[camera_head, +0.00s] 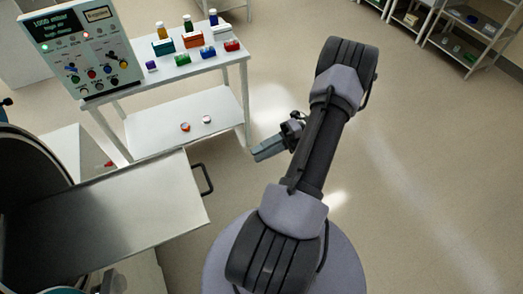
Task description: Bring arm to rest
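My arm is folded in the middle-right of the head view, standing over my round base, with its elbow pointing up and away. My gripper (268,149) shows left of the arm links, pointing left, over the floor right of the white table. Its fingers look close together, but the view is too small to tell whether they are open or shut. I see no object at its tips. Part of the wrist is hidden behind the arm.
A white two-tier table (185,118) bears bottles and coloured boxes. A control panel (85,55) stands at the upper left. An open metal door or tray with a black handle (205,180) juts out left of my base. Shelves (470,38) stand far right. The floor at right is clear.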

